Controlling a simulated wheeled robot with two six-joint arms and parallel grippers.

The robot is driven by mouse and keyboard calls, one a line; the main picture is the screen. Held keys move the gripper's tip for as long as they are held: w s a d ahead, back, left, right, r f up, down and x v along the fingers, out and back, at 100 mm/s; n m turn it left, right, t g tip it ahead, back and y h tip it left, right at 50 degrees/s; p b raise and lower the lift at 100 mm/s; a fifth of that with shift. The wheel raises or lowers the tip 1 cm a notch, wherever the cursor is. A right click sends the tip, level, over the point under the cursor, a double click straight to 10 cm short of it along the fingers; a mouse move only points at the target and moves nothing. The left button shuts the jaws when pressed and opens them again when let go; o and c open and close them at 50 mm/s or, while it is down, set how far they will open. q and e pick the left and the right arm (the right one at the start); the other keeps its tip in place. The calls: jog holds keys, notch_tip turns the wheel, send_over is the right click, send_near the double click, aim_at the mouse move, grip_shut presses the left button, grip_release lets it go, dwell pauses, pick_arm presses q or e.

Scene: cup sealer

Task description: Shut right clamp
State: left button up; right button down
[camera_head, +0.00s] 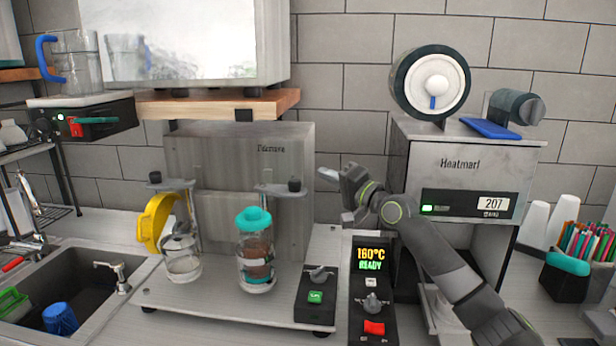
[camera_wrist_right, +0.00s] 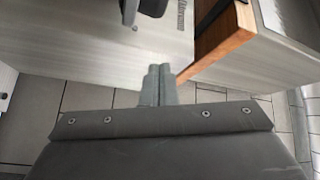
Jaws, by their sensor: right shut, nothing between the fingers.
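A similar left clamp (camera_head: 172,184) is at the left. My left gripper is not in view.
A clear jug with a yellow handle (camera_head: 182,250) stands left of the bottle. A control box (camera_head: 316,298) with a green button and a 160°C READY panel (camera_head: 370,300) stand in front. The Heatmarl machine (camera_head: 460,170) is at right. A wooden shelf (camera_head: 225,103) overhangs.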

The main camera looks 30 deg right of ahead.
aim_at(281, 187)
jog(key=p+x, duration=0.1)
jog(key=x, duration=0.4)
jog(key=shift+s+r, duration=0.1)
jog(key=shift+r, duration=0.05)
jog(key=s+a+f+p, duration=0.2)
jog(key=a+p, duration=0.1)
jog(key=shift+s, duration=0.1)
